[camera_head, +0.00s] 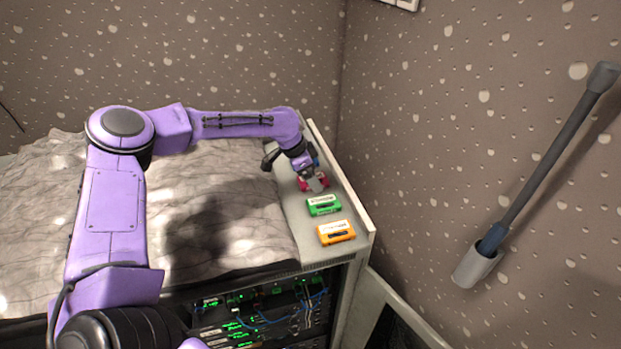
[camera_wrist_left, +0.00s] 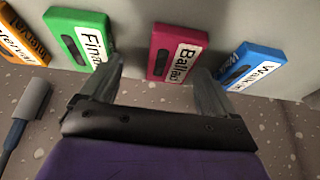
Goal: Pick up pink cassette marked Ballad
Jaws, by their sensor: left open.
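The pink cassette (camera_wrist_left: 176,52) with a white label reading Ballad lies on the light shelf. In the wrist view it sits between the two fingers of my open left gripper (camera_wrist_left: 160,85), a little beyond the fingertips. In the head view my left gripper (camera_head: 314,182) is over the pink cassette (camera_head: 301,184), hiding part of it. I cannot tell whether the fingers touch it. My right gripper is not in view.
A green cassette (camera_wrist_left: 80,38) and an orange cassette (camera_wrist_left: 22,38) lie on one side of the pink one, a blue cassette (camera_wrist_left: 252,67) on the other. The shelf (camera_head: 292,215) has a raised right edge. A grey rod (camera_head: 550,160) in a holder is on the right wall.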

